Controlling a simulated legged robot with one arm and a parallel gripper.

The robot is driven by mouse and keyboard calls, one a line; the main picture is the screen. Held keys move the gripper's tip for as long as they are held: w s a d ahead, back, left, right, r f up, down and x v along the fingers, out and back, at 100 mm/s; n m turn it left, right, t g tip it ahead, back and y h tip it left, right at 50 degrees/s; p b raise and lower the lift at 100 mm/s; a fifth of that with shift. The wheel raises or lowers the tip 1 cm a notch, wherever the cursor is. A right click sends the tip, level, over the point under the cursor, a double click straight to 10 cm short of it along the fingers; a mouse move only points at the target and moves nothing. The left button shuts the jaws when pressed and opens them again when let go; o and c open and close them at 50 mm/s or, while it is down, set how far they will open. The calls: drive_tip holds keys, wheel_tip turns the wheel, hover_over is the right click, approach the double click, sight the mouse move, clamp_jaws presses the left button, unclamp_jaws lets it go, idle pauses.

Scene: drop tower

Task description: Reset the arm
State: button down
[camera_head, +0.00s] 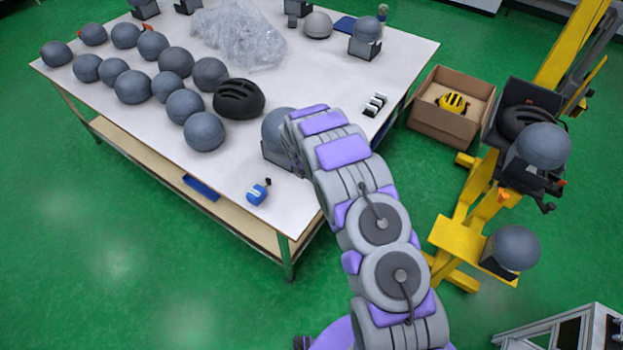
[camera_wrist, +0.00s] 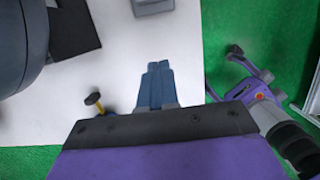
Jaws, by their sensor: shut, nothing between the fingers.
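My arm, purple and grey, reaches up through the middle of the head view and bends over the near right corner of the white table (camera_head: 310,200). Its far end hides my gripper there and covers part of a grey headform (camera_head: 277,128) on the table. In the wrist view my gripper (camera_wrist: 158,68) shows two blue-grey fingers shut together with nothing between them. They are over the white table top (camera_wrist: 140,50), near its edge. A large dark grey rounded form (camera_wrist: 22,40) shows at the left of that view, apart from the fingers.
A small blue object (camera_head: 257,192) stands near the table's front edge. Several grey headforms and a black helmet (camera_head: 239,98) fill the table's left side. At right are a cardboard box (camera_head: 446,127) with a yellow helmet (camera_head: 453,103) and a yellow drop tower (camera_head: 460,238). Green floor is clear at left.

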drive_tip(key=shift+s+d+r, duration=0.1)
drive_tip(key=shift+d+r, duration=0.25)
drive_tip(key=shift+r, duration=0.5)
